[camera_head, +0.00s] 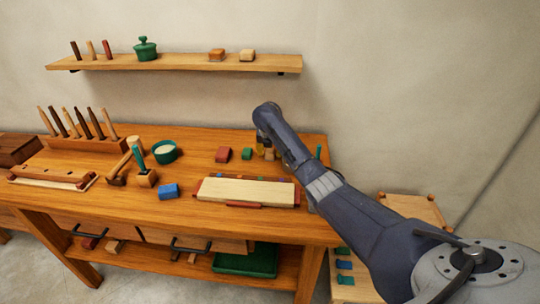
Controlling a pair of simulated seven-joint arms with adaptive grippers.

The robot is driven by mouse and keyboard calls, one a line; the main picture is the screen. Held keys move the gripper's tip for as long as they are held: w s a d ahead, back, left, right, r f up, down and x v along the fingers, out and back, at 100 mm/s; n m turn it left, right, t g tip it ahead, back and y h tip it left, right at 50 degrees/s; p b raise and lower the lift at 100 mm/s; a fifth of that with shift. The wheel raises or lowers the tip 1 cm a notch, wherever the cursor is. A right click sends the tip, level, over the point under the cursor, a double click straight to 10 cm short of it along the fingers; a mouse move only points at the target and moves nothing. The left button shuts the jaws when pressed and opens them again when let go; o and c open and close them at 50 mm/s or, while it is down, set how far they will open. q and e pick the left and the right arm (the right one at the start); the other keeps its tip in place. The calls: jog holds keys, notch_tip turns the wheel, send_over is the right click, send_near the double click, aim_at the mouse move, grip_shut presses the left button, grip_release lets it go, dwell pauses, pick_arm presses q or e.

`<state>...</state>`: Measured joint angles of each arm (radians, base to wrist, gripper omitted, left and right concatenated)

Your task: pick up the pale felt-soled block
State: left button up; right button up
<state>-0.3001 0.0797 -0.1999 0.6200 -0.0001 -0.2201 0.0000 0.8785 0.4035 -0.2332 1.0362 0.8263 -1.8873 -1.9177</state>
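A pale block (247,55) with a thin layer along its underside sits near the right end of the wall shelf; it looks like the pale felt-soled block, though the sole is too small to make out. A browner block (216,54) sits just left of it. My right gripper (265,150) points down low over the back right of the bench, well below the shelf. My arm partly hides it, and its fingers are too small to read. A small tan thing (270,154) shows beside it; I cannot tell if they touch. My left gripper is not in view.
The wall shelf (130,64) also holds a green lidded pot (146,49) and several pegs. The bench carries a red block (223,155), a green block (247,153), a blue block (169,191), a green bowl (165,152) and a pale board (246,192).

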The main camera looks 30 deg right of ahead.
aim_at(270, 150)
jog(key=c, duration=0.8)
jog(key=shift+c, duration=0.2)
notch_tip(270, 150, up, 10)
jog(key=shift+r, duration=0.1)
jog(key=o, duration=0.6)
grip_shut()
